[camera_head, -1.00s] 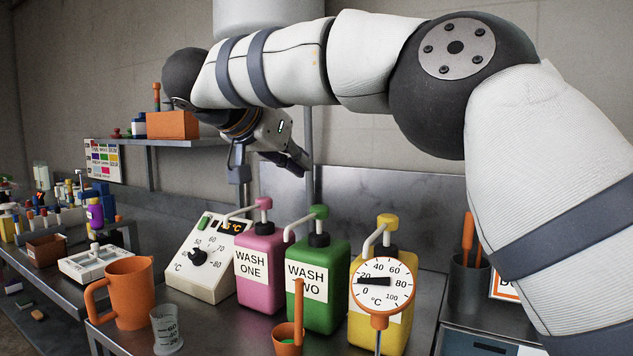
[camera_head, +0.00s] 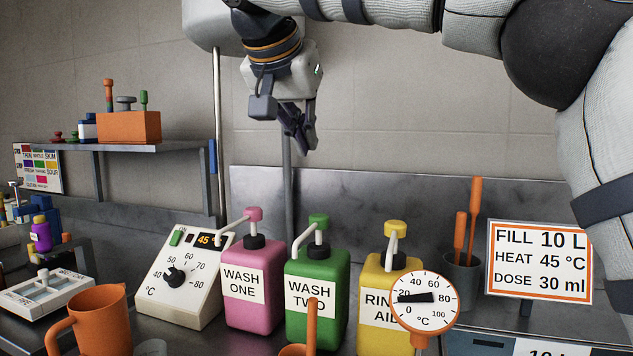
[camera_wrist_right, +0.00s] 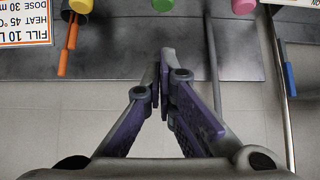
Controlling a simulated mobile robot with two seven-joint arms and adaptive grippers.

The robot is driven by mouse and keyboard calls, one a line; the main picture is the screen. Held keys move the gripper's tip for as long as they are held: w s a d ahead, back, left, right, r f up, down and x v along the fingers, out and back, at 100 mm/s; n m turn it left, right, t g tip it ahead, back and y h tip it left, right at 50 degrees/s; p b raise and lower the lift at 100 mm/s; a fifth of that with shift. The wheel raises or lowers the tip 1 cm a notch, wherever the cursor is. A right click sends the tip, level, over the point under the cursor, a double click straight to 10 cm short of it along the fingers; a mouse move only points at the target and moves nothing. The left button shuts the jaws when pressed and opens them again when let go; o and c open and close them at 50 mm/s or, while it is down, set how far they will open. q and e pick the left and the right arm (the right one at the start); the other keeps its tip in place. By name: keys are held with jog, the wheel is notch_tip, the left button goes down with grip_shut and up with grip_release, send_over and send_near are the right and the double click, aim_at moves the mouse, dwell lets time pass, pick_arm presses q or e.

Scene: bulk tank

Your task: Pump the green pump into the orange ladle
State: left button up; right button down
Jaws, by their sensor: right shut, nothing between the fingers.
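The green pump is a green bottle labelled WASH TWO (camera_head: 317,268) with a green pump head (camera_head: 319,221) and a pale spout pointing left. It stands upright between the pink and yellow bottles. Its green head also shows at the top edge of the wrist view (camera_wrist_right: 163,5). The orange ladle (camera_head: 312,322) stands in front of it with its handle upright; its cup is mostly cut off by the lower frame edge. My right gripper (camera_head: 306,146) is shut and empty, in the air above the green pump head and apart from it. My left gripper is not in view.
The pink WASH ONE bottle (camera_head: 254,285) and yellow bottle (camera_head: 372,310) flank the green one. A dial thermometer (camera_head: 425,298) overlaps the yellow bottle. A temperature control box (camera_head: 180,275) and orange jug (camera_head: 92,318) stand left. A sign (camera_head: 540,262) stands right.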

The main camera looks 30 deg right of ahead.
send_over(319, 217)
notch_tip(319, 217, down, 6)
jog(key=shift+s+a+f, duration=0.1)
jog(key=shift+a+f, duration=0.05)
jog(key=shift+f, duration=0.05)
jog(key=f, duration=0.3)
jog(key=shift+d+f, duration=0.15)
jog(key=shift+d, duration=0.05)
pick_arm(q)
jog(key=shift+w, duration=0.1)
pick_arm(e)
jog(key=shift+f, duration=0.55)
